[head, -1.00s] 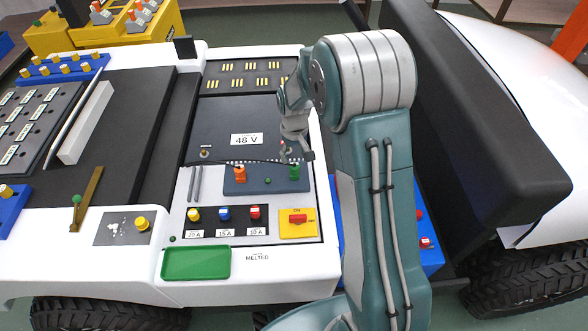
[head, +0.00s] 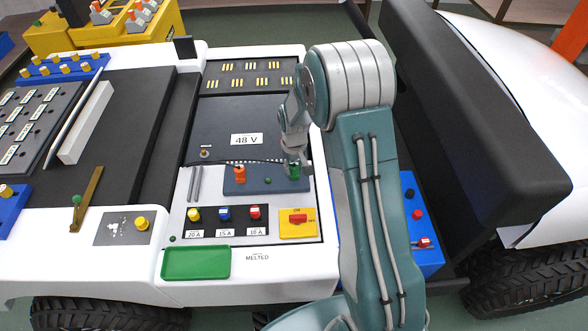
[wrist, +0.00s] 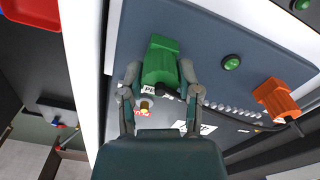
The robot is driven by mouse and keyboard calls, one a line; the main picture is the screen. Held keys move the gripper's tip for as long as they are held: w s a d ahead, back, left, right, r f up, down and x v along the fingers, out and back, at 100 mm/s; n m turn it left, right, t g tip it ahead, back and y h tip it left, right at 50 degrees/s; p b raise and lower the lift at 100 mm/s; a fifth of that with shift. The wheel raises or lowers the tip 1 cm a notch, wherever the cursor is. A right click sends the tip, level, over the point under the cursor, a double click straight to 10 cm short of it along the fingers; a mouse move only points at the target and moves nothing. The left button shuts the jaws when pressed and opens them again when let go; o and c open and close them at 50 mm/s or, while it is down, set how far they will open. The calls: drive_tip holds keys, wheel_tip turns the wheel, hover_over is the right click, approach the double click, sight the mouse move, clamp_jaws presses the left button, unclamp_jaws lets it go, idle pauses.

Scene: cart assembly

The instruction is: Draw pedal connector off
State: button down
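The green connector (wrist: 160,62) has a partly hidden label that seems to begin with "PE". It sits on the dark blue-grey plate (wrist: 220,30). In the head view the green connector (head: 295,172) is at the right end of this plate, mostly behind my gripper. My gripper (wrist: 160,68) has one finger on each side of the green connector, close against its sides. I cannot tell whether both fingers touch it. My gripper (head: 294,168) is also low over the connector in the head view. A dark cable runs from the connector's near end, partly hidden by the right finger.
An orange connector (wrist: 277,97) stands on the same plate, with a small green button (wrist: 231,62) between the two. Yellow, blue and red knobs (head: 224,213), a red switch on a yellow base (head: 298,218) and an empty green tray (head: 196,263) lie nearer the front.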

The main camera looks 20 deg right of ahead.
sight(294, 165)
drive_tip(key=shift+r, duration=0.35)
idle(0.3)
drive_tip(key=shift+r, duration=2.35)
